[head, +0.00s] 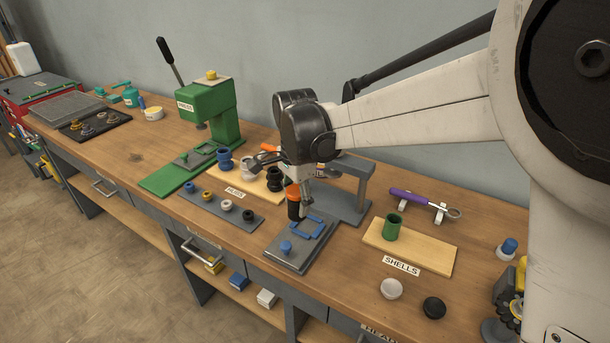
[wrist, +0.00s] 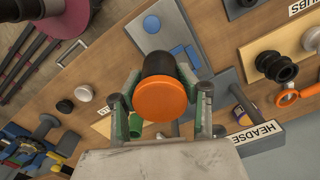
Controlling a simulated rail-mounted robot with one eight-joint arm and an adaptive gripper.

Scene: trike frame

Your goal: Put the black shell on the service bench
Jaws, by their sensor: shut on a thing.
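The black shell (head: 293,210) is a dark cylinder with an orange end on top. My gripper (head: 299,197) is shut on it and holds it above the wooden bench (head: 345,285), near a grey plate with blue pieces. In the wrist view, the fingers of my gripper (wrist: 162,104) stand on either side of the orange end, and the black body of the shell (wrist: 159,64) shows beyond it. I cannot tell how far the shell's lower end is above the surface. No label marks a service bench.
The grey plate (head: 279,257) carries a blue frame and knob. A grey stand (head: 355,190) is close behind the gripper. To the right, a wooden board (head: 437,258) labelled SHELLS holds a green shell (head: 392,228). A green press (head: 212,110) stands left. Some bench front is clear.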

